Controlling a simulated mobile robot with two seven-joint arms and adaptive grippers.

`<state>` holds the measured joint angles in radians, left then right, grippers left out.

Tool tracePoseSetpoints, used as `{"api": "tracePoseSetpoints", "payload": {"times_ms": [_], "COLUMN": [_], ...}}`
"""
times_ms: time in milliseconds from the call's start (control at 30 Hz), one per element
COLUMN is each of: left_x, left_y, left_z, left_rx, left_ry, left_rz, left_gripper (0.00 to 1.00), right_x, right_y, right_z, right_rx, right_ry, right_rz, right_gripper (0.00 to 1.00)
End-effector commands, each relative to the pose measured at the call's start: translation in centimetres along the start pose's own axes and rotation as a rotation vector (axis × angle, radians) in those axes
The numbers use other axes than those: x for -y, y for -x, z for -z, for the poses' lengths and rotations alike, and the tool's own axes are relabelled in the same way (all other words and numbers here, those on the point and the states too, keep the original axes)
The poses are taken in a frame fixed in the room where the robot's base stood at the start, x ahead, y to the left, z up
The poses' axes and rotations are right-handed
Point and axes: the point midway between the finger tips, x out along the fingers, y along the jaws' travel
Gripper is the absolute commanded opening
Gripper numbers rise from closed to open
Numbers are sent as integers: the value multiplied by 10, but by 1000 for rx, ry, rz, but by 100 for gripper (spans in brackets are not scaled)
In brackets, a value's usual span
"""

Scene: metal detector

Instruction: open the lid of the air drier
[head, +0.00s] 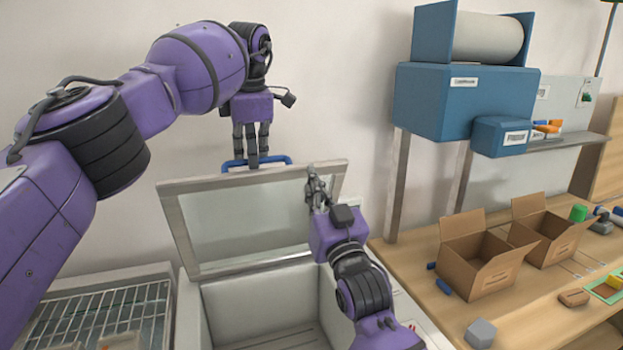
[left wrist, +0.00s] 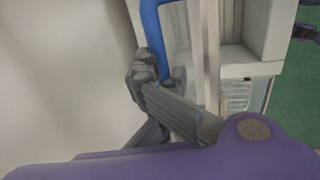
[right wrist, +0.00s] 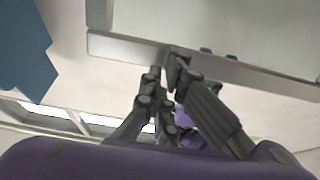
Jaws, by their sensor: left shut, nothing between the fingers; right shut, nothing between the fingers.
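The air drier (head: 215,300) is at the bottom centre of the head view, its light interior exposed. Its lid (head: 255,225), a pale frame around a glass pane, stands steeply raised at the back. The blue lid handle (head: 284,160) is at its top edge and also shows in the left wrist view (left wrist: 151,30). My left gripper (head: 252,163) points down at the handle, shut and empty; I cannot tell if it touches. My right gripper (head: 313,172) is shut and empty, near the lid's upper right. In the right wrist view, its fingertips overlap the lid frame (right wrist: 118,43).
A wire rack tray (head: 100,315) is at the lower left. A wooden bench (head: 535,300) on the right holds cardboard boxes (head: 480,255) and small coloured items. A blue machine (head: 440,100) stands above the bench. The wall is close behind the lid.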

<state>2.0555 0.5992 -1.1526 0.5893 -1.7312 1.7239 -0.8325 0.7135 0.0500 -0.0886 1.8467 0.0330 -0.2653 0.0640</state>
Motion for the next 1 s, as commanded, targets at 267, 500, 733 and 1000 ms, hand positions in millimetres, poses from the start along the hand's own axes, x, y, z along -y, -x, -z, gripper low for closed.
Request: {"api": "tracePoseSetpoints", "payload": {"times_ms": [267,500,733,1000], "left_x": [0,0,0,1], "left_y": [0,0,0,-1], "left_z": [0,0,0,0], "left_rx": [0,0,0,-1], "left_ry": [0,0,0,-1], "left_rz": [0,0,1,3], "left_gripper": [0,0,0,0], "right_x": [0,0,0,0], "right_y": [-22,-22,-35,-46], "right_z": [0,0,1,2], "right_rx": [1,0,-1,-2], "right_ry": [0,0,1,1], "right_rz": [-1,-1,0,0], "right_gripper": [0,0,0,0]}}
